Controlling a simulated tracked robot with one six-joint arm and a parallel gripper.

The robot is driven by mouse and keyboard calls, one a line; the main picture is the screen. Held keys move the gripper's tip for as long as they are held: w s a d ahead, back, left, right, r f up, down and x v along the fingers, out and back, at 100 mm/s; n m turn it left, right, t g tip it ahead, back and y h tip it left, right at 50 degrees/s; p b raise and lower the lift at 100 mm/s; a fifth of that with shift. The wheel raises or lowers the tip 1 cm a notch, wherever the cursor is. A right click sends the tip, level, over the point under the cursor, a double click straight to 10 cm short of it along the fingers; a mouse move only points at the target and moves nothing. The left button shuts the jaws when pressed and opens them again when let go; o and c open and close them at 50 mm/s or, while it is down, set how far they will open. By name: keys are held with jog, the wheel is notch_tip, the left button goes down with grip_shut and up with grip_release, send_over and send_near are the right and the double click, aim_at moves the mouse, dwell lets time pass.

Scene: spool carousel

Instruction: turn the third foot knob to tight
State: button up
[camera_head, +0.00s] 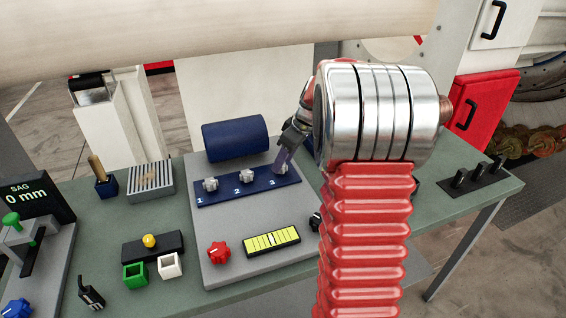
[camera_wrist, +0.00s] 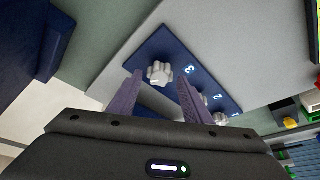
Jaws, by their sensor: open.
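A dark blue strip (camera_head: 228,192) carries three pale grey knobs beside the printed numbers 1, 2 and 3. The first knob (camera_head: 210,184) and second knob (camera_head: 246,177) are uncovered. The third knob (camera_head: 281,169) is partly hidden by my gripper (camera_head: 284,156). In the wrist view, the third knob (camera_wrist: 159,73) shows near the 3, between the tips of my open gripper (camera_wrist: 160,79). A gap shows on both sides of the knob. I cannot tell whether the fingers are level with it or above it. No tight mark is readable.
The strip lies on a grey plate (camera_head: 220,262) with a dark blue roller (camera_head: 236,138), a red knob (camera_head: 219,252) and a yellow gauge (camera_head: 271,240). My red arm hides the plate's right part. A large pale cylinder (camera_head: 200,35) crosses above the bench.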

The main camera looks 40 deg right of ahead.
jog(key=shift+x, duration=0.8)
jog(key=shift+c, duration=0.3)
jog(key=c, duration=1)
